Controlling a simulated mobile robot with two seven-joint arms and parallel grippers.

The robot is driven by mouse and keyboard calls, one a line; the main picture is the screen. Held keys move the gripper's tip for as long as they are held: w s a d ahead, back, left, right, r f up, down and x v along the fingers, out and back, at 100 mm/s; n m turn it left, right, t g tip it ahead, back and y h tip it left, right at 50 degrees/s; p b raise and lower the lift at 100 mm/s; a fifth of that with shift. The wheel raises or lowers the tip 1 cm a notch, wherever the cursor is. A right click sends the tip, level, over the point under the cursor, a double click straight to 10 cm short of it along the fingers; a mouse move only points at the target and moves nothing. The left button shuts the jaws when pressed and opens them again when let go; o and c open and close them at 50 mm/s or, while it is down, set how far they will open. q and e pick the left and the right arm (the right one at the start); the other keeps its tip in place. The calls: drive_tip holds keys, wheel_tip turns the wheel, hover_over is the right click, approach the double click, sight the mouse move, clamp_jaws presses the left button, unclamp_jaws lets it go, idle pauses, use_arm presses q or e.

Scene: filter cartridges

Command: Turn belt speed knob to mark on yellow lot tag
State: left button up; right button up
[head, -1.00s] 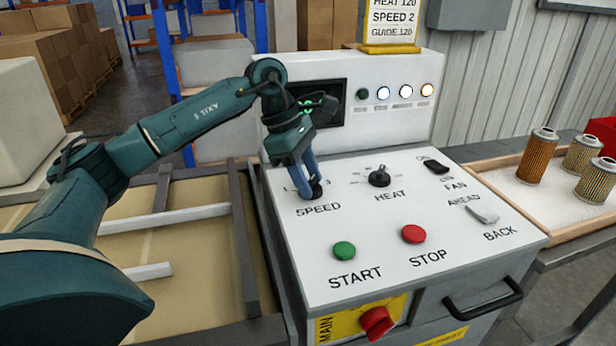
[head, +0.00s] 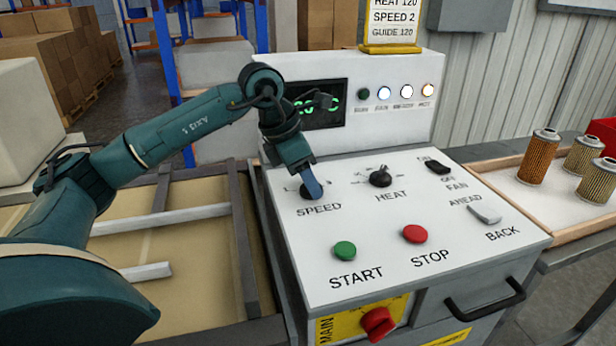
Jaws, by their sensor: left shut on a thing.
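The black SPEED knob (head: 306,192) sits at the back left of the white control panel (head: 377,275), mostly hidden by my gripper. My left gripper (head: 313,190) points down and is shut on the SPEED knob. Its blue fingers cover the knob's pointer and most of its scale, so the setting cannot be read. The yellow-framed lot tag (head: 393,20) stands on top of the console and reads "HEAT 120", "SPEED 2", "GUIDE 120". My right gripper is not in view.
The HEAT knob (head: 380,178) is right of the SPEED knob. The green START button (head: 343,251), red STOP button (head: 414,234), FAN switch (head: 438,167) and AHEAD/BACK switch (head: 484,214) are on the same panel. Filter cartridges (head: 538,157) stand on a tray at right.

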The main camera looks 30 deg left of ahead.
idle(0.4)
use_arm(q)
drive_tip(key=o, duration=1)
drive_tip(key=shift+c, duration=0.2)
drive_tip(key=p+v, duration=0.1)
drive_tip(key=v, duration=1.2)
drive_tip(key=shift+a, duration=0.1)
